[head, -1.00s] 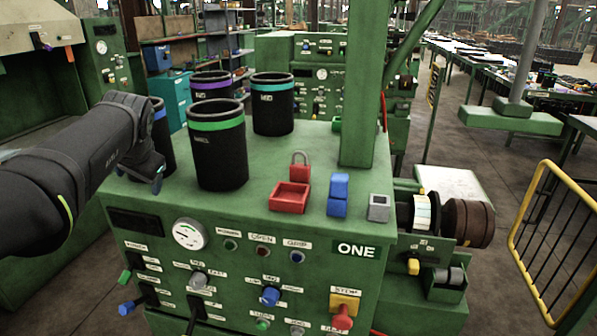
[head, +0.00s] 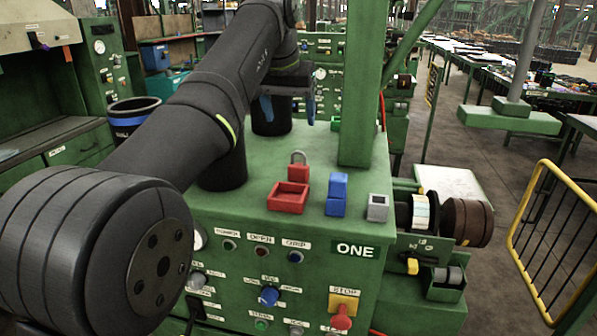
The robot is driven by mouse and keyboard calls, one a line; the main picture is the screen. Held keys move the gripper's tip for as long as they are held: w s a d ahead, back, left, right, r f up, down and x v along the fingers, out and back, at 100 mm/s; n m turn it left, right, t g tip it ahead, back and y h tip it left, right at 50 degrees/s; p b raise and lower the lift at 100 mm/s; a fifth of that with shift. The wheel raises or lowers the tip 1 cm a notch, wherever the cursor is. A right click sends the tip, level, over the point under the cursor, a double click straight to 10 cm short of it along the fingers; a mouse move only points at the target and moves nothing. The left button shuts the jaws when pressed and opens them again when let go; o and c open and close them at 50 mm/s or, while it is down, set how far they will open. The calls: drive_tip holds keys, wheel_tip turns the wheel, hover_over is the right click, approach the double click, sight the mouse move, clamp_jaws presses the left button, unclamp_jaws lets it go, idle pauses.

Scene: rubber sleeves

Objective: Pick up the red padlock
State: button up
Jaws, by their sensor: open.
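The red padlock (head: 299,172) stands upright on the green machine top (head: 325,157), its grey shackle upward. It is just behind a small open red box (head: 288,197), which hides part of its lower body. My gripper (head: 288,112) is above and behind the padlock in the picture, fingers pointing down, apart from it. The two blue fingertips are spread with nothing between them. My arm crosses the left half of the view.
A blue block (head: 337,194) and a grey square holder (head: 377,207) stand right of the red box. A green post (head: 363,90) rises behind them. Black sleeve bins (head: 271,124) stand partly hidden behind my arm; one with a blue band (head: 133,112) is at left.

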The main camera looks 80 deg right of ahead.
approach(298, 165)
drive_tip(key=x, duration=0.5)
drive_tip(key=shift+d, duration=0.25)
drive_tip(key=shift+x, duration=2.75)
drive_tip(key=shift+a, duration=0.2)
drive_tip(key=shift+c, duration=0.4)
drive_tip(key=c, duration=1.1)
